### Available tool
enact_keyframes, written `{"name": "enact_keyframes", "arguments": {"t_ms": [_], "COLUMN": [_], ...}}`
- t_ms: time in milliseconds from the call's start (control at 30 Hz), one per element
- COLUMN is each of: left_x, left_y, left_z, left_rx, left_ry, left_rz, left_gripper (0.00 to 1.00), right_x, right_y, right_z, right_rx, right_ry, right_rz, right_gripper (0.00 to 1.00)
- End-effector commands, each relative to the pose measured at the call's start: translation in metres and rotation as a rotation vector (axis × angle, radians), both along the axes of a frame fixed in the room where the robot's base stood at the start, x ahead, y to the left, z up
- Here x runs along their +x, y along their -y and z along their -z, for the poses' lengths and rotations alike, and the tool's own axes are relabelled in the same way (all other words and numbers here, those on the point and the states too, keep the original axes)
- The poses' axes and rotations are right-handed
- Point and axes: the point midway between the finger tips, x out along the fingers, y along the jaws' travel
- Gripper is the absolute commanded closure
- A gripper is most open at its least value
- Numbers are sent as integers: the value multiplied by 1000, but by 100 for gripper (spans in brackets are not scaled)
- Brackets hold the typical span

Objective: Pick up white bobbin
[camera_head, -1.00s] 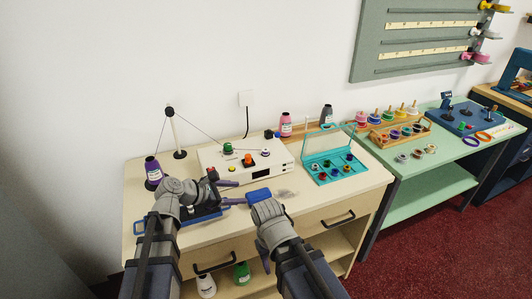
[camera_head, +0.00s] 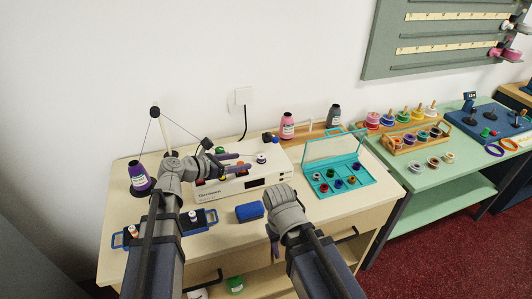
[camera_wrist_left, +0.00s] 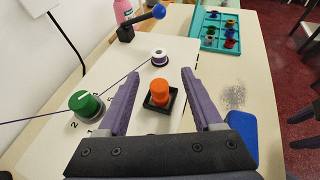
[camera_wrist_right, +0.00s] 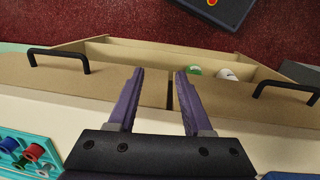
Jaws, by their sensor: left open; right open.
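A small white bobbin with a band of purple thread (camera_head: 261,159) stands upright on top of the white winder box (camera_head: 268,178). The bobbin also shows in the left wrist view (camera_wrist_left: 159,56), beyond my fingertips and roughly centred between them. My left gripper (camera_head: 248,163) is open and empty above the box. In its wrist view, an orange knob (camera_wrist_left: 161,88) shows between the fingers and a green knob (camera_wrist_left: 85,104) to their left. My right gripper (camera_wrist_right: 160,72) is open and empty by the counter's front edge, with its fingers over the drawer fronts.
A purple thread cone (camera_head: 140,178) stands at the left. A blue tray (camera_head: 173,243) with small bobbins and a blue block (camera_head: 249,211) lie in front of the box. An open teal case (camera_head: 353,190) of coloured bobbins stands at the right. A pink cone (camera_head: 287,126) stands behind.

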Motion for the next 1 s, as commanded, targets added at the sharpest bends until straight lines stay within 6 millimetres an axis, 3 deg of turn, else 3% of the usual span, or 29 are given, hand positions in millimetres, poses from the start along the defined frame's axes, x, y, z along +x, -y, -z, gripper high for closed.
{"name": "enact_keyframes", "arguments": {"t_ms": [267, 733, 1000], "left_x": [1, 18, 40], "left_y": [1, 22, 48], "left_z": [1, 12, 27], "left_rx": [1, 2, 2], "left_ry": [0, 1, 1], "left_rz": [1, 2, 3], "left_gripper": [33, 33, 33], "right_x": [0, 0, 0], "right_y": [0, 0, 0], "right_z": [1, 12, 26], "right_rx": [0, 0, 0], "right_ry": [0, 0, 0], "right_rz": [0, 0, 0], "right_gripper": [50, 50, 50]}}
